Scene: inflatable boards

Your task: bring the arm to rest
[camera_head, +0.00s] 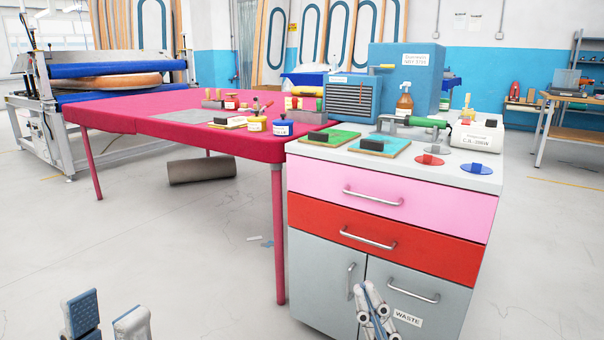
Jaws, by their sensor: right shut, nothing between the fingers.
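My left gripper (106,312) is low at the bottom left, over the bare floor. Its two fingers stand apart with nothing between them. My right gripper (365,290) is at the bottom, in front of the grey lower doors of the drawer cabinet (415,285). Its fingers are together and hold nothing. I cannot tell whether it touches the cabinet. Most of both arms is outside the picture.
The cabinet has a pink drawer (390,192), a red drawer (385,236) and a top with boards and tools. A magenta table (190,126) stands to its left, with a grey roll (202,171) beneath. The floor at the left is mostly clear.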

